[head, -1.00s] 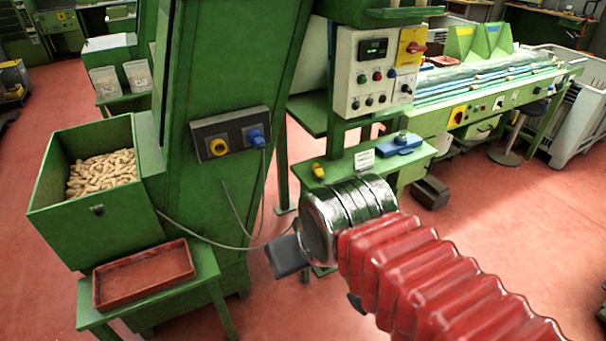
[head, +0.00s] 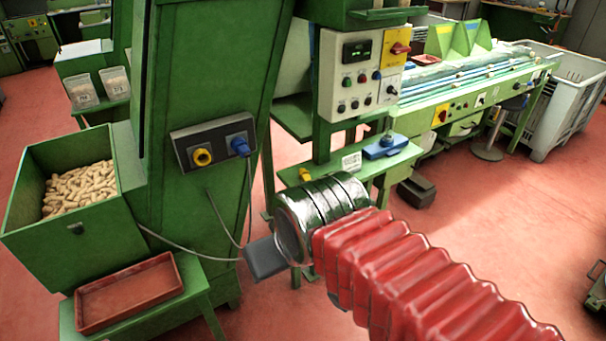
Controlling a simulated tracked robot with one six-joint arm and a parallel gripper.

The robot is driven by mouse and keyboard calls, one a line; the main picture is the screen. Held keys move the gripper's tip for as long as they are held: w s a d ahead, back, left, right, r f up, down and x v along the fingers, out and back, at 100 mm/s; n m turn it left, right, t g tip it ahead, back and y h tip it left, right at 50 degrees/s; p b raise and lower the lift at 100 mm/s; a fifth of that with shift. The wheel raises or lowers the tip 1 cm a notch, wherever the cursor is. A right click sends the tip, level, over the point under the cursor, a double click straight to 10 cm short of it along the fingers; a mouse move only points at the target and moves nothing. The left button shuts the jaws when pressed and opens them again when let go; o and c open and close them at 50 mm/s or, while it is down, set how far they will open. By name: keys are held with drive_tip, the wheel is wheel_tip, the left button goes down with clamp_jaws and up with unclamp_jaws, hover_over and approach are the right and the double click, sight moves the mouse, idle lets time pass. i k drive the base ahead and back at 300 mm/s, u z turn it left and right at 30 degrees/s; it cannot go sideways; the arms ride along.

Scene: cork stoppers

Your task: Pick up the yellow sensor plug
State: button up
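A small yellow plug (head: 305,174) lies on the narrow green shelf (head: 329,172) below the control box, partly hidden at its lower side by my wrist. My gripper (head: 300,281) is in front of and below that shelf, apart from the plug. One dark finger (head: 265,258) sticks out to the left; a bit of the other shows below my red-sleeved arm. The fingers stand well apart and nothing shows between them. A yellow round socket (head: 203,157) and a blue plug (head: 240,147) with a grey cable sit on the dark panel of the green column.
A blue device (head: 385,147) and a white label (head: 351,162) are on the shelf. The control box (head: 362,75) hangs above. At left are a green bin of corks (head: 80,190) and a red tray (head: 130,292) on a stand. Red floor is open at right.

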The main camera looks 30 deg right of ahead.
sight(304, 175)
drive_tip(key=i, duration=0.85)
